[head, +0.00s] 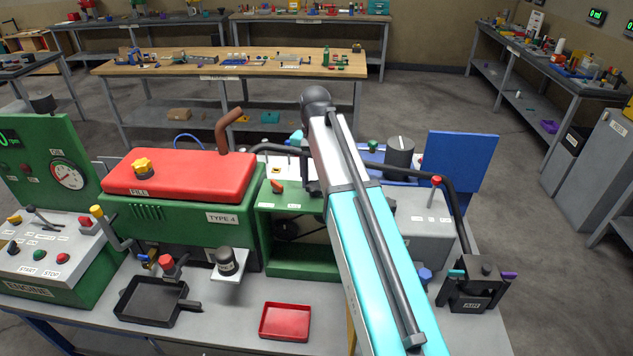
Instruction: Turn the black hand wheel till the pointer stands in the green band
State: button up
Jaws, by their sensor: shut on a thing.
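A round white gauge (68,175) with coloured marks and a thin pointer is set in the upright green panel (40,150) at the left. It is too small to tell whether the pointer stands in a green band. A dark round part (287,229), possibly the black hand wheel, shows dimly in the opening of the green housing in the middle. A black knob-like cylinder (400,152) stands right of my arm. My arm crosses the centre and hides part of the bench behind it. My gripper cannot be made out; it seems hidden behind the arm.
The green machine with a red lid (180,173) stands left of my arm. A black pan (150,302) and a red tray (285,321) lie at the bench front. A black AIR unit (478,285) and a blue panel (460,175) stand at the right.

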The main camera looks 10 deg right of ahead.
aim_at(316, 185)
jog(key=shift+d, duration=0.1)
jog(key=o, duration=1.1)
jog(key=shift+c, duration=0.2)
jog(key=shift+r, duration=0.15)
notch_tip(316, 185, up, 5)
jog(key=p, duration=0.3)
jog(key=shift+r+p, duration=0.1)
jog(key=shift+p, duration=0.25)
jog(key=shift+r, duration=1)
